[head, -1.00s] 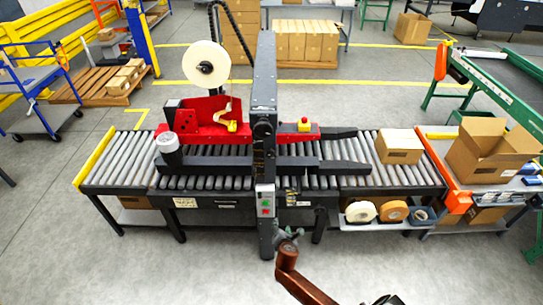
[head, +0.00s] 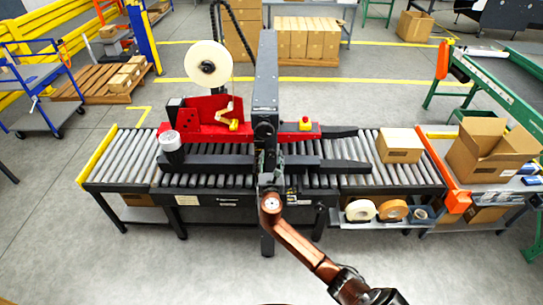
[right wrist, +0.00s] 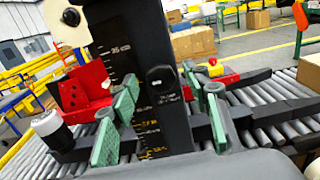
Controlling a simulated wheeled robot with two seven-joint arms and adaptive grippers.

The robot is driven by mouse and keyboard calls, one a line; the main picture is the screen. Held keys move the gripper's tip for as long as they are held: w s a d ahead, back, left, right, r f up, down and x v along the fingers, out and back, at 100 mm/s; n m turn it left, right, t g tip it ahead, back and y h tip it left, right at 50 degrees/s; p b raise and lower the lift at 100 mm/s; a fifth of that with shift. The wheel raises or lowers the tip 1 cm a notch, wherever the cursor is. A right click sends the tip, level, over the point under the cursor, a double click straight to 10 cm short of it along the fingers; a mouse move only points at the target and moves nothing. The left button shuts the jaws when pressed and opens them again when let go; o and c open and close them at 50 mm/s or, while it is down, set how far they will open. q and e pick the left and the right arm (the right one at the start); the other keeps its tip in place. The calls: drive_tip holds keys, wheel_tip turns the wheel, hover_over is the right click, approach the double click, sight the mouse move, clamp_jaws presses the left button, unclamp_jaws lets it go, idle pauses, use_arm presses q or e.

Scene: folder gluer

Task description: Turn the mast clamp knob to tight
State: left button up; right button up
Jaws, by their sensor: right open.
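The mast clamp knob (right wrist: 162,78) is a dark knob on the front face of the black mast (right wrist: 136,40). A scale and small pale lettering, too small to read, are near it. In the head view the knob (head: 263,131) shows just above my right gripper (head: 270,165). In the right wrist view my right gripper (right wrist: 161,105) is open, its green-padded fingers on either side of the mast and knob. No finger visibly touches the knob. I cannot tell its tightness. My left gripper is not in view.
The red tape head (head: 205,118) and a white-topped cylinder (head: 170,141) stand left of the mast. A carton (head: 399,146) sits on the rollers at right. Dark side rails (head: 345,168) cross near the gripper. Tape rolls (head: 361,210) sit on a low shelf.

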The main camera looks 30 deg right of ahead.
drive_tip(key=shift+w+d, duration=0.3)
drive_tip(key=shift+w, duration=0.1)
drive_tip(key=c, duration=1.1)
